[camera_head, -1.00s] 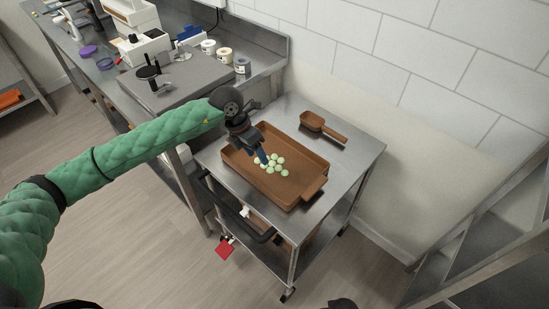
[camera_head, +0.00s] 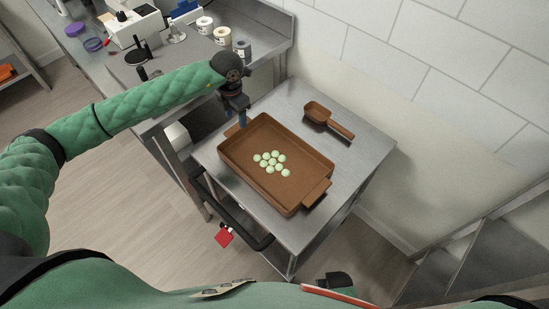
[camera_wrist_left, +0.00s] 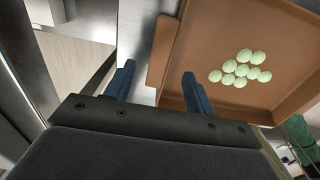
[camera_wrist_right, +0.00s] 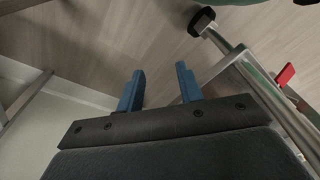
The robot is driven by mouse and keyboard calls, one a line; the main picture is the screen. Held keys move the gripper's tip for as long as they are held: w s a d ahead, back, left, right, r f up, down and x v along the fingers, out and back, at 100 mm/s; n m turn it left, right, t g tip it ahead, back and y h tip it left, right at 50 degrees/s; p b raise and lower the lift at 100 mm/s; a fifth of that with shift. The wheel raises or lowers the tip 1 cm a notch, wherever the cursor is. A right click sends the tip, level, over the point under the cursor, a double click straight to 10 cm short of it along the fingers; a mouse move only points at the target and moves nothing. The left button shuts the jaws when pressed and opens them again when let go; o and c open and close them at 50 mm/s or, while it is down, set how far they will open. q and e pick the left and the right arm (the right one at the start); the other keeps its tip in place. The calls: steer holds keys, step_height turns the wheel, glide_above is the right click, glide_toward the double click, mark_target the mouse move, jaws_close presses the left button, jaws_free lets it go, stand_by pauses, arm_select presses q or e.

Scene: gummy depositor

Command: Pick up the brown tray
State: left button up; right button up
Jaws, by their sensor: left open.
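The brown tray (camera_head: 312,158) lies flat on a steel cart, with several pale green gummies (camera_head: 270,162) grouped inside. It has a handle at each short end; the right handle (camera_head: 317,193) is clear. My left gripper (camera_head: 242,122) is at the tray's far left end, by the other handle. In the left wrist view, the left gripper (camera_wrist_left: 160,85) is open, with that handle (camera_wrist_left: 160,52) just ahead of the gap between its fingers. Contact cannot be told. My right gripper (camera_wrist_right: 159,88) is open and empty, low beside the cart, away from the tray.
A brown scoop (camera_head: 327,120) lies on the cart (camera_head: 362,165) behind the tray. A steel counter (camera_head: 268,42) with jars and equipment stands at the back left. A tiled wall is behind.

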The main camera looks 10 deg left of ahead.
mark_target(238, 126)
arm_select(q)
step_height(238, 126, down, 3)
steer(key=shift+w+d+f+p, duration=0.1)
steer(key=shift+f+p, duration=0.05)
steer(key=shift+p, duration=0.95)
steer(key=shift+f, duration=0.45)
arm_select(e)
step_height(238, 126, down, 6)
steer(key=s+d, duration=0.1)
steer(key=d, duration=0.1)
steer(key=shift+s+t, duration=0.3)
steer(key=shift+s, duration=0.1)
arm_select(q)
jaws_close()
arm_select(e)
steer(key=shift+d, duration=0.1)
